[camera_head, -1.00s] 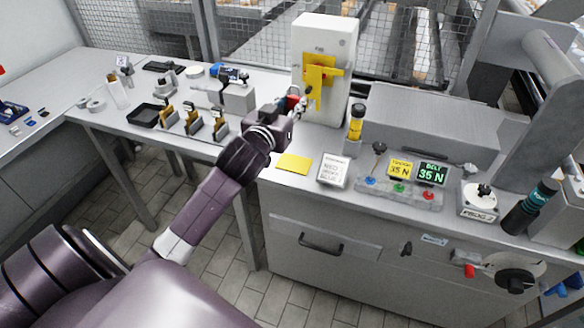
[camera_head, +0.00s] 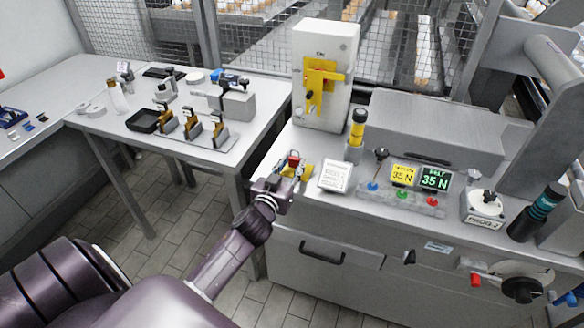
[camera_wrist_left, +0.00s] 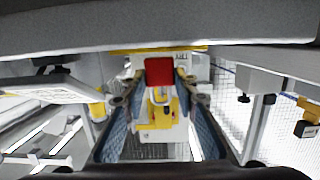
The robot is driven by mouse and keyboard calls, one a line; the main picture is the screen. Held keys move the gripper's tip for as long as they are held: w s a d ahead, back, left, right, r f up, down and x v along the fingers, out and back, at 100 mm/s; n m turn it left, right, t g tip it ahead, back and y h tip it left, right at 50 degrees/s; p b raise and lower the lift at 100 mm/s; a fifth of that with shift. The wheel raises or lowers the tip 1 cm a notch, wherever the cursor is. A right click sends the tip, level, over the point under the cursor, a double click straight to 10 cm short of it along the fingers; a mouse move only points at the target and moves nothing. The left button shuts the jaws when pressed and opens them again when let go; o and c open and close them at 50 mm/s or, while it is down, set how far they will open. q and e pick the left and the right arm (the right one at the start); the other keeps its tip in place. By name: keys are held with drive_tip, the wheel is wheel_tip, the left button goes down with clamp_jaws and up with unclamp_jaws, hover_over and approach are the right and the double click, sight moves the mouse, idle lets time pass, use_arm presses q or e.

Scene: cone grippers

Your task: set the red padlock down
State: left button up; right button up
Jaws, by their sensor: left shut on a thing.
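The red padlock (camera_head: 294,160) is held in my left gripper (camera_head: 288,173), over or just beside the yellow pad (camera_head: 305,172) at the bench's front left. In the left wrist view the red padlock body (camera_wrist_left: 159,70) sits between the two fingertips, with its shackle towards the camera's lower side. The gripper hides part of the pad, and I cannot tell whether the padlock touches it. My right gripper is not in view.
A white switch box (camera_head: 322,75) with a yellow handle (camera_head: 323,80) stands behind. A white labelled block (camera_head: 334,177) is close right of the gripper. Bare bench top lies between the pad and box.

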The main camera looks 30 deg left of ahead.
use_arm(q)
drive_tip(key=shift+f, duration=0.3)
drive_tip(key=shift+f, duration=0.15)
drive_tip(key=o, duration=1.2)
drive_tip(key=shift+c, duration=0.2)
